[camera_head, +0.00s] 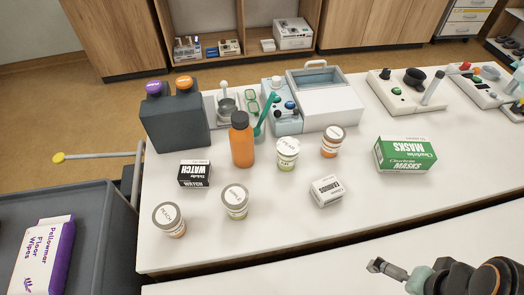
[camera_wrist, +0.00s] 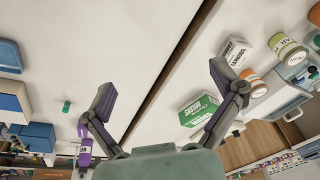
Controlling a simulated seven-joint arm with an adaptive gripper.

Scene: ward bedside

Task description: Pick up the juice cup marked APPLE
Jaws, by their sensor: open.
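Several lidded juice cups stand on the white table in the head view. Two have orange contents: one at the front left (camera_head: 169,220) and one at the back right (camera_head: 332,141). Two have yellow-green contents: one in the front middle (camera_head: 235,201) and one further back (camera_head: 287,154). Their lid lettering is too small to tell surely which reads APPLE. My gripper (camera_head: 377,267) is low at the right, apart from all cups. In the wrist view my gripper (camera_wrist: 162,80) is open and empty; a yellow-green cup (camera_wrist: 286,50) and an orange cup (camera_wrist: 254,83) lie beyond its right finger.
An orange bottle (camera_head: 241,141) stands close to the back yellow-green cup. A black WATCH box (camera_head: 194,174), a white box (camera_head: 327,190) and a green MASKS box (camera_head: 405,154) lie around the cups. Dark container (camera_head: 175,125) and devices line the back. The table's front right is clear.

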